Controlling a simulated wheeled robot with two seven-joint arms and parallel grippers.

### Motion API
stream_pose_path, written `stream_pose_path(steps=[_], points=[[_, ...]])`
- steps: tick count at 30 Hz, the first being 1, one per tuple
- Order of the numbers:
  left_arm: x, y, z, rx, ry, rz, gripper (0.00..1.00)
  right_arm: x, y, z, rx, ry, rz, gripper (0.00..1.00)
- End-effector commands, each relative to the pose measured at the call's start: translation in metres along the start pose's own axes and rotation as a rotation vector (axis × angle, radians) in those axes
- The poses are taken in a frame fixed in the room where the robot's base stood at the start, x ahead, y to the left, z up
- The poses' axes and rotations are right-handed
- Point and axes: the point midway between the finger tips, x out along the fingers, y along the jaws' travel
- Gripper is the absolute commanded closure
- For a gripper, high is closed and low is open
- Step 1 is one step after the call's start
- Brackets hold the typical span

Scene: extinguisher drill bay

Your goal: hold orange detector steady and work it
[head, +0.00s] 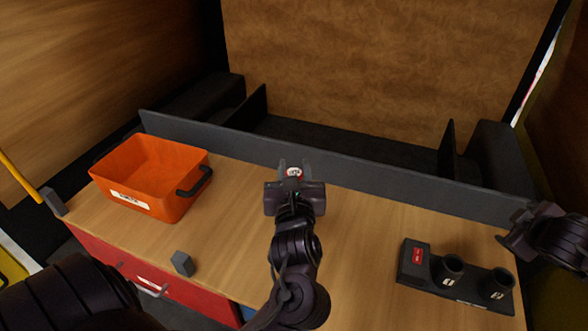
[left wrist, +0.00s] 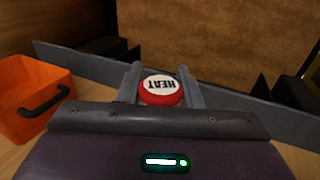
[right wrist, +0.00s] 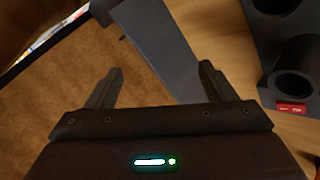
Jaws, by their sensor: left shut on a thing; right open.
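My left gripper (head: 295,174) is shut on a small round detector (left wrist: 161,98). It has a red body and a white top reading HEAT, upside down in the left wrist view. In the head view it shows small between the fingers, over the middle of the wooden table, mostly hidden by my gripper. I cannot tell whether it touches the table. It looks red, and I see no orange detector. My right gripper (right wrist: 160,72) is open and empty, off the table's right end; it also shows at the right edge of the head view (head: 512,236).
An orange bin (head: 133,193) with dark handles stands on the table's left. A black holder (head: 417,275) with two numbered cups and a red label sits front right. A small grey block (head: 183,263) lies near the front edge. A low grey wall (head: 345,172) runs along the back.

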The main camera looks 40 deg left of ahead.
Motion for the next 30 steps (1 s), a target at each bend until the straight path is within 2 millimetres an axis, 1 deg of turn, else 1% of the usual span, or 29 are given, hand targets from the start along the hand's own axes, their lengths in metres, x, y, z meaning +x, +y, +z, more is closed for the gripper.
stream_pose_path(steps=[1, 3, 5, 6, 8, 9, 11, 12, 14, 15, 17, 18, 21, 24, 27, 30], points=[[0.0, 0.0, 0.0, 0.0, -0.001, 0.0, 0.91, -0.001, -0.015, -0.023, 0.012, 0.062, -0.023, 0.23], [0.0, 0.0, 0.0, 0.0, -0.001, 0.0, 0.91, -0.002, -0.034, -0.052, 0.033, 0.147, -0.054, 0.23], [0.0, 0.0, 0.0, 0.0, -0.001, 0.0, 0.91, -0.004, -0.054, -0.075, 0.053, 0.211, -0.089, 0.23], [0.0, 0.0, 0.0, 0.0, -0.001, 0.0, 0.91, -0.006, -0.068, -0.09, 0.067, 0.254, -0.113, 0.23], [0.0, 0.0, 0.0, 0.0, -0.001, 0.0, 0.91, -0.008, -0.09, -0.11, 0.092, 0.31, -0.153, 0.23], [0.0, 0.0, 0.0, 0.0, -0.001, 0.0, 0.91, -0.009, -0.106, -0.122, 0.108, 0.343, -0.184, 0.23], [0.0, 0.0, 0.0, 0.0, -0.001, 0.0, 0.91, -0.012, -0.131, -0.138, 0.135, 0.387, -0.23, 0.23], [0.0, 0.0, 0.0, 0.0, -0.001, 0.0, 0.91, -0.014, -0.148, -0.149, 0.154, 0.415, -0.263, 0.23], [0.0, 0.0, 0.0, 0.0, -0.001, 0.0, 0.91, -0.017, -0.174, -0.163, 0.182, 0.45, -0.313, 0.23], [0.0, 0.0, 0.0, 0.0, -0.001, 0.0, 0.91, -0.02, -0.192, -0.172, 0.201, 0.471, -0.348, 0.23], [0.0, 0.0, 0.0, 0.0, -0.001, 0.0, 0.91, -0.025, -0.218, -0.185, 0.232, 0.501, -0.4, 0.23], [0.0, 0.0, 0.0, 0.0, -0.001, 0.0, 0.91, -0.029, -0.235, -0.193, 0.252, 0.519, -0.435, 0.23], [0.0, 0.0, 0.0, 0.0, -0.001, 0.0, 0.91, -0.04, -0.274, -0.211, 0.301, 0.56, -0.515, 0.23], [0.0, 0.0, 0.0, 0.0, 0.0, 0.0, 0.91, -0.052, -0.305, -0.227, 0.343, 0.591, -0.582, 0.23], [0.0, 0.0, 0.0, 0.0, -0.001, 0.0, 0.91, -0.062, -0.326, -0.238, 0.373, 0.614, -0.631, 0.23], [0.0, 0.0, 0.0, 0.0, -0.001, 0.0, 0.91, -0.069, -0.338, -0.245, 0.394, 0.628, -0.659, 0.23]])
